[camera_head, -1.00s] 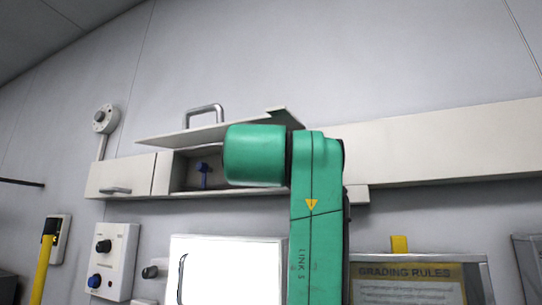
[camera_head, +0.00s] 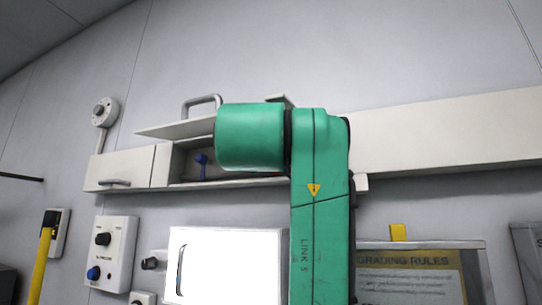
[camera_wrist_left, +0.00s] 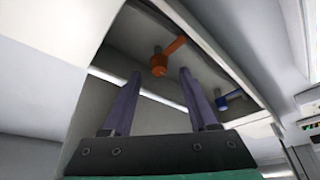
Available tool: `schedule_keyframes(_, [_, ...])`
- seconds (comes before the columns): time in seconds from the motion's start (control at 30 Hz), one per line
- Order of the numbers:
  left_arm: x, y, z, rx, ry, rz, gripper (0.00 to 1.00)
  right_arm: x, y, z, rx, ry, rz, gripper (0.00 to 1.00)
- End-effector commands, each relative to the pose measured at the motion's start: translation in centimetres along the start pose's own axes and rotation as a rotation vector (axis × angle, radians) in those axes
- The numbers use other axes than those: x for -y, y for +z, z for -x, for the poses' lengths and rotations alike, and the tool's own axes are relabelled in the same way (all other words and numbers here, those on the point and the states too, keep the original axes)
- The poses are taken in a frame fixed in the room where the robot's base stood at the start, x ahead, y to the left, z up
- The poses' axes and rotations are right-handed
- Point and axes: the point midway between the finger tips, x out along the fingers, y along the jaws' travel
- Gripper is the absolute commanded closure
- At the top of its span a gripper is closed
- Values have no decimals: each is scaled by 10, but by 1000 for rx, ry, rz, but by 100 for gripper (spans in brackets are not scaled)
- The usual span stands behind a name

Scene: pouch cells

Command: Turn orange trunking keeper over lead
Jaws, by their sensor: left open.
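The orange trunking keeper (camera_wrist_left: 160,64) shows in the left wrist view as a round knob with a flat lever pointing up and right. It sits on the inner wall of the open trunking box (camera_wrist_left: 205,65). My left gripper (camera_wrist_left: 158,74) is open, with its two purple-grey fingers apart and nothing between them. The keeper appears just beyond the fingertips, and I see no contact. In the head view my green arm covers the gripper and the orange keeper. I cannot make out the lead. My right gripper is in neither view.
A blue keeper (camera_head: 202,166) sits in the open trunking, also in the left wrist view (camera_wrist_left: 229,98). A raised lid (camera_head: 172,128) with a handle stands above it. Closed trunking (camera_head: 455,130) runs right. A control box (camera_head: 110,257) and bright white panel (camera_head: 228,263) are below.

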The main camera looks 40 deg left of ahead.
Motion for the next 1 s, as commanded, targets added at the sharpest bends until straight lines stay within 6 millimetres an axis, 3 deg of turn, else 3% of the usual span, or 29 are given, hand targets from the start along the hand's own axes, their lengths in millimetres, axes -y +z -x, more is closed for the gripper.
schedule_keyframes(0.03, [5, 5, 18, -2, 6, 2, 40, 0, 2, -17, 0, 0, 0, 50])
schedule_keyframes(0.2, [5, 6, 70, -3, 7, 2, 40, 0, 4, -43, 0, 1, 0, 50])
schedule_keyframes(0.4, [2, 3, 110, -1, 4, 2, 40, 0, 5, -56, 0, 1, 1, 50])
schedule_keyframes(1.0, [0, 1, 116, -1, 2, 1, 40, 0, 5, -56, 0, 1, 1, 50])
